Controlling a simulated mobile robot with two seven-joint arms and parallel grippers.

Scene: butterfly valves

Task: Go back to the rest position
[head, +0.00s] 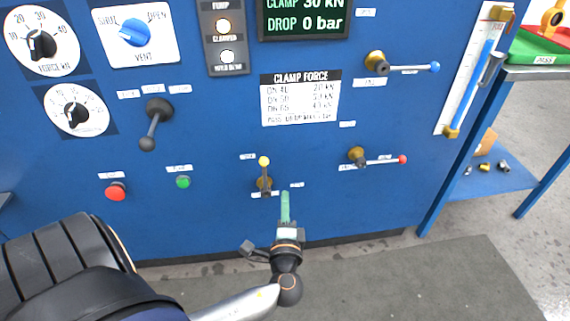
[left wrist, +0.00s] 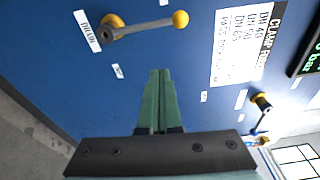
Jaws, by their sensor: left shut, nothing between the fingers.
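My left gripper (head: 285,208) is shut and empty, its green fingers together, in front of the blue panel and just below and right of a small valve with a yellow knob (head: 264,161). In the left wrist view the shut fingers (left wrist: 158,75) point at the blue panel, and the yellow-knobbed valve (left wrist: 181,19) shows beyond them, apart from them. Its lever points up in the head view. My right gripper is not in view.
The blue panel (head: 220,215) carries a red-tipped valve (head: 402,159), a blue-tipped valve (head: 434,67), a black lever (head: 147,143), a red button (head: 115,191) and a green button (head: 183,182). A table with a green tray (head: 540,48) stands at the right. The floor mat (head: 430,280) is clear.

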